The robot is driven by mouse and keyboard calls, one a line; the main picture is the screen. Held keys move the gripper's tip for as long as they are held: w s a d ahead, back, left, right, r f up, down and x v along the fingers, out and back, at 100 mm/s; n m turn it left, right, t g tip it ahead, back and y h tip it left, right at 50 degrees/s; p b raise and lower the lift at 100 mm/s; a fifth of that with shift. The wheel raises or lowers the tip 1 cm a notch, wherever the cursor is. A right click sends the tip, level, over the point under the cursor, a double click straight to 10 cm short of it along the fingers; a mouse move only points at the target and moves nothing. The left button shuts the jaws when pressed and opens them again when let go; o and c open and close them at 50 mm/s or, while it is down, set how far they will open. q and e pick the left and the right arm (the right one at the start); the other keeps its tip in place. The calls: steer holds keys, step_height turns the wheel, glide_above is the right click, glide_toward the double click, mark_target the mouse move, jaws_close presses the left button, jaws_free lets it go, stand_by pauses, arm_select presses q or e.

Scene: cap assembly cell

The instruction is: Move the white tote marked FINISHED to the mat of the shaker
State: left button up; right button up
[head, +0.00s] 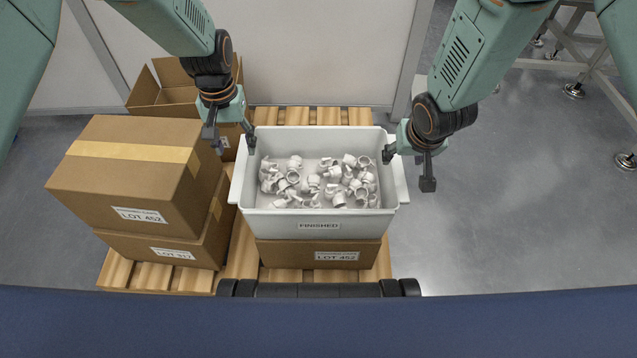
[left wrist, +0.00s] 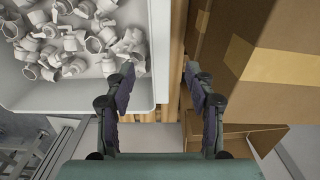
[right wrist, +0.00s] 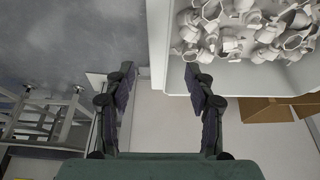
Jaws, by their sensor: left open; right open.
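The white tote marked FINISHED (head: 318,226) sits on a cardboard carton and holds many loose white parts. My left gripper (head: 234,146) is open at the tote's left side, one finger over the inside of the rim and the other outside it. In the left wrist view the tote's rim (left wrist: 158,55) runs between the fingers. My right gripper (head: 407,169) is open at the tote's right side, also with one finger inside and one outside. The tote's rim (right wrist: 158,45) shows between its fingers. I cannot tell whether any finger touches the tote. The shaker and its mat are not in view.
The carton (head: 275,253) under the tote stands on a wooden pallet (head: 140,272). Stacked cartons (head: 130,190) stand close on the left, with an open box (head: 155,92) behind them. A pale wall (head: 320,55) is behind. Grey floor (head: 500,220) is clear on the right; metal legs (head: 575,50) stand far right.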

mark_target(240, 165)
arm_select(q)
steer(key=shift+s+f, duration=0.15)
steer(key=shift+f, duration=0.1)
arm_select(e)
steer(key=shift+f, duration=0.25)
arm_select(q)
step_height(240, 165, down, 7)
steer(key=shift+f, duration=0.2)
arm_select(e)
steer(key=x, duration=0.7)
steer(key=shift+w+f, duration=0.15)
arm_select(q)
jaws_close()
arm_select(e)
jaws_close()
arm_select(q)
steer(key=shift+r, duration=0.1)
